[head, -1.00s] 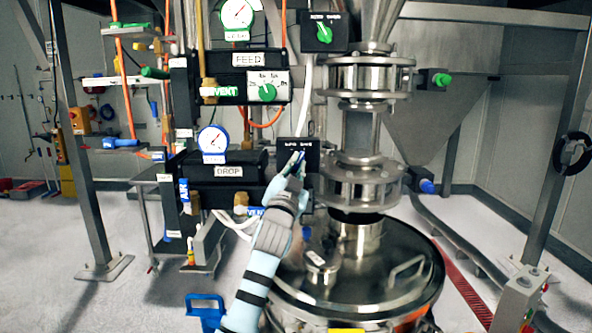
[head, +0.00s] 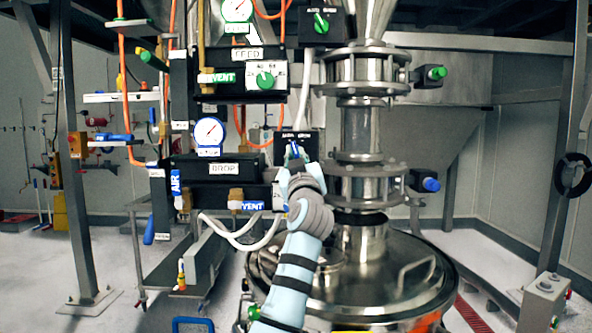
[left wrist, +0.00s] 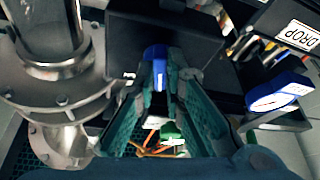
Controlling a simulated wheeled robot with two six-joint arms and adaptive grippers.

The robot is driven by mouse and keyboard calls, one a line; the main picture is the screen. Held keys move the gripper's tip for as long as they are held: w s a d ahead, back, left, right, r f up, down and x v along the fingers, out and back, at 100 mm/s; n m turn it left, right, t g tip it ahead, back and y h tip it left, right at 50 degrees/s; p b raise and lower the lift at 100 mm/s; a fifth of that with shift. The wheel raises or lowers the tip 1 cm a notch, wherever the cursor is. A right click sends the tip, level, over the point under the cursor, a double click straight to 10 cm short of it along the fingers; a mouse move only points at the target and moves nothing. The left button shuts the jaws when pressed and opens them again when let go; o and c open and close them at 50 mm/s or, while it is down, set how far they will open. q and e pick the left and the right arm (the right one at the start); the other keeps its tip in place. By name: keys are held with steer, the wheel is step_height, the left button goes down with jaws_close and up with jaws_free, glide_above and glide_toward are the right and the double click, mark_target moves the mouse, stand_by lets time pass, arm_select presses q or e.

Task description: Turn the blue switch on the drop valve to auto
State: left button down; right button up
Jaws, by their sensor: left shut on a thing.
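The drop valve's black switch box (head: 314,140) stands beside the steel pipe, right of the DROP unit (head: 224,169). Its blue switch (head: 294,149) is partly hidden by my left gripper (head: 297,160). In the left wrist view, the blue switch (left wrist: 156,78) is between the teal fingers of my left gripper (left wrist: 165,90), which is shut on it. The switch looks roughly upright in the head view, but its exact setting is hidden. The lettering on the box is too small to read. My right gripper is not in view.
Above is the FEED unit (head: 250,70) with a similar box bearing a green switch (head: 320,22). Steel flanges (head: 366,185) stand close to the right of my gripper. A round steel vessel lid (head: 370,280) is below. Hoses and a gauge (head: 208,134) are to the left.

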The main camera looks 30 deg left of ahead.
arm_select(q)
steer(key=shift+n+g+y, duration=0.5)
steer(key=shift+n+g, duration=0.2)
steer(key=shift+n, duration=1.4)
steer(key=c, duration=1.7)
jaws_free()
steer(key=shift+d, duration=0.1)
steer(key=v, duration=1.2)
